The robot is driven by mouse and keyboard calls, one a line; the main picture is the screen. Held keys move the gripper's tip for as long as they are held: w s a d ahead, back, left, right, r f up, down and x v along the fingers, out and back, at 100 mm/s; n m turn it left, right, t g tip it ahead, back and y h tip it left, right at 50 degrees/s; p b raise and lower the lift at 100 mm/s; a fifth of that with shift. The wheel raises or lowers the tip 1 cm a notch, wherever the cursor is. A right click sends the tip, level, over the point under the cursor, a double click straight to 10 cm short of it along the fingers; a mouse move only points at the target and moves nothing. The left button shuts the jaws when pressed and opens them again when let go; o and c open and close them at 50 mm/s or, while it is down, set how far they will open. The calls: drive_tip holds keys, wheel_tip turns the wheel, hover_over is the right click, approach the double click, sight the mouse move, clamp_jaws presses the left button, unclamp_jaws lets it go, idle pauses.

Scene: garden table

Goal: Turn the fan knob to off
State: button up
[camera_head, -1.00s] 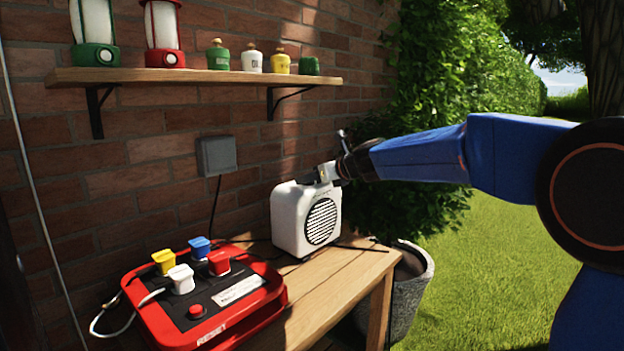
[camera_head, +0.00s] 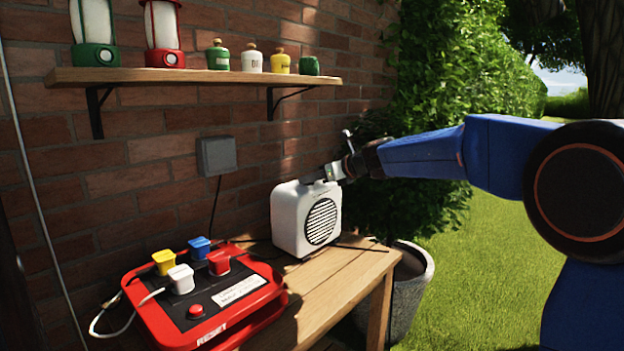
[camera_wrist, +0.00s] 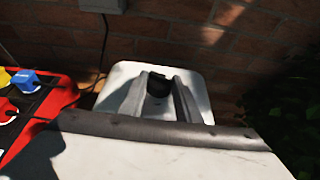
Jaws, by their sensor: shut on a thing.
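The white fan (camera_head: 294,222) with a round dark grille stands on the wooden table, near the brick wall. Its dark knob (camera_wrist: 158,86) is on the top face, seen in the wrist view between my two grey fingers. My gripper (camera_head: 318,179) reaches in from the right at the top of the fan; it also shows in the wrist view (camera_wrist: 160,94). The fingers are shut on the knob, one on each side. The knob's markings cannot be read, and in the head view the fingers hide the knob.
A red power box (camera_head: 205,295) with several coloured plugs and a reset button sits at the front left of the table (camera_head: 335,293). Above, a shelf (camera_head: 190,76) holds lanterns and small bottles. A grey wall box (camera_head: 217,156) has a hanging cable. A grey pot (camera_head: 412,290) stands beside the table.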

drive_tip(key=n, duration=0.1)
drive_tip(key=g+y, duration=0.1)
drive_tip(key=n+g, duration=0.1)
drive_tip(key=shift+w+d+n+y, duration=0.25)
drive_tip(key=shift+w+n+y, duration=0.05)
drive_tip(key=shift+y, duration=0.1)
drive_tip(key=n+g, duration=0.3)
drive_tip(key=n+g+y, duration=0.1)
drive_tip(key=g, duration=0.1)
drive_tip(key=shift+w, duration=0.35)
drive_tip(key=n+g, duration=0.4)
drive_tip(key=g, duration=0.1)
drive_tip(key=shift+w+f+h, duration=0.1)
drive_tip(key=shift+w+h, duration=0.2)
drive_tip(key=shift+w+a+n+g+h, duration=0.15)
drive_tip(key=shift+n+g+h, duration=0.25)
drive_tip(key=shift+n+g, duration=0.9)
drive_tip(key=shift+n+g+h, duration=0.4)
drive_tip(key=o, duration=1)
